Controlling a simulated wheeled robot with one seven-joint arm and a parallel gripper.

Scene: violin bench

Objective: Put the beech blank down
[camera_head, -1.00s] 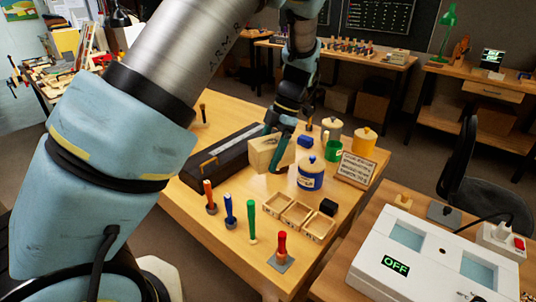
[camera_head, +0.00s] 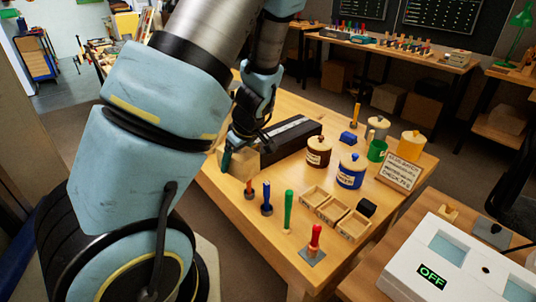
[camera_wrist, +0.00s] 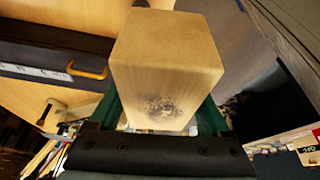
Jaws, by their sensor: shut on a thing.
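The beech blank (camera_head: 245,164) is a pale wooden block. My gripper (camera_head: 228,158) is shut on it, at the left end of the dark case on the bench in the head view. In the wrist view the blank (camera_wrist: 165,55) fills the middle between the green fingers (camera_wrist: 165,112). Its near end has a dark speckled patch. My arm and gripper hide part of the blank in the head view. I cannot tell whether its underside touches anything.
The long dark case (camera_head: 290,138) lies right beside the blank; its brass handle (camera_wrist: 87,70) shows in the wrist view. Several upright tools, including a green one (camera_head: 288,212), stand along the bench's near side. A brown jar (camera_head: 318,152), a blue jar (camera_head: 351,171) and wooden trays (camera_head: 333,209) are further right.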

